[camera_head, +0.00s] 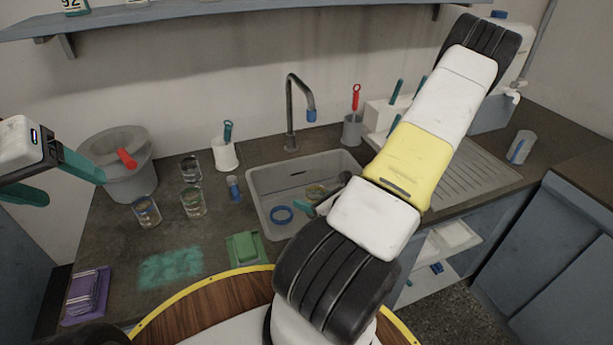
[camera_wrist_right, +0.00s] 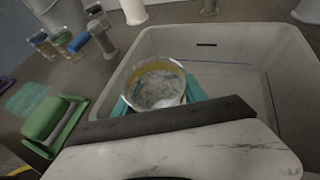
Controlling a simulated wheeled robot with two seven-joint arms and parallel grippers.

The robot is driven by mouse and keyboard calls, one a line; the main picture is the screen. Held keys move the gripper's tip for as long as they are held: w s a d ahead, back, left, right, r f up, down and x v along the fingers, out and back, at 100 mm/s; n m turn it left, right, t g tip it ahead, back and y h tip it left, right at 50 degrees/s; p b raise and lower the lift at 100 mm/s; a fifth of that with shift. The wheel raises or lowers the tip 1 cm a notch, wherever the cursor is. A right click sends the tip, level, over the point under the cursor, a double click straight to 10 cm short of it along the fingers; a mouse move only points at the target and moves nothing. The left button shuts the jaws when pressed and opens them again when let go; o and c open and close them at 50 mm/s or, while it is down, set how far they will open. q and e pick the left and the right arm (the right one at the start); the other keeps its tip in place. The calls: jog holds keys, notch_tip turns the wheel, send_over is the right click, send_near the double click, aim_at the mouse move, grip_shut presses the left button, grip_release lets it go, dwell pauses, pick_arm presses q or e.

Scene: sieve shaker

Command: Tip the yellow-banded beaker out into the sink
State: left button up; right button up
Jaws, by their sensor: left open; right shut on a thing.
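The sink (camera_head: 258,188) is a pale basin set in the dark counter, below the tap (camera_head: 290,115). My right gripper (camera_head: 311,206) reaches down over it and is shut on the yellow-banded beaker (camera_head: 317,190). In the right wrist view the clear beaker (camera_wrist_right: 158,90) sits between the teal fingers, its mouth facing the camera and a yellow band showing. It looks over the basin. Its exact tilt and whether liquid remains inside cannot be told. My left gripper (camera_head: 72,186) is open and empty at the far left, above the counter.
A green block (camera_head: 245,250) and purple rack (camera_head: 88,295) lie nearer.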

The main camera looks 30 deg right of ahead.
jog(key=shift+w+d, duration=0.1)
jog(key=shift+w+d+r+m+g+y, duration=0.2)
jog(key=shift+w+d+m+g+y, duration=0.15)
jog(key=shift+m+g, duration=0.25)
jog(key=shift+w+d+f+m+g+y, duration=0.25)
jog(key=shift+d+f+m+g+y, duration=0.1)
jog(key=shift+f+m+g+y, duration=0.15)
jog(key=f, duration=0.1)
jog(key=w+d+f+m+g+y, duration=0.1)
jog(key=f+m+y, duration=0.1)
jog(key=shift+w+d+f+g+p, duration=0.15)
jog(key=shift+d+f+g+p, duration=0.1)
jog(key=shift+f+g+p, duration=0.15)
jog(key=shift+f+m+g+y+p, duration=0.6)
jog(key=shift+f+m+y+p, duration=0.15)
jog(key=shift+p, duration=0.55)
dwell(0.4)
jog(key=shift+a+r+m+g+y+p, duration=0.1)
jog(key=shift+r+m+g+y+p, duration=0.7)
jog(key=shift+p, duration=1.25)
dwell(0.5)
jog(key=shift+w+d+r+m+y, duration=0.3)
jog(key=shift+d+m+y, duration=0.2)
jog(key=shift+y, duration=0.2)
dwell(0.6)
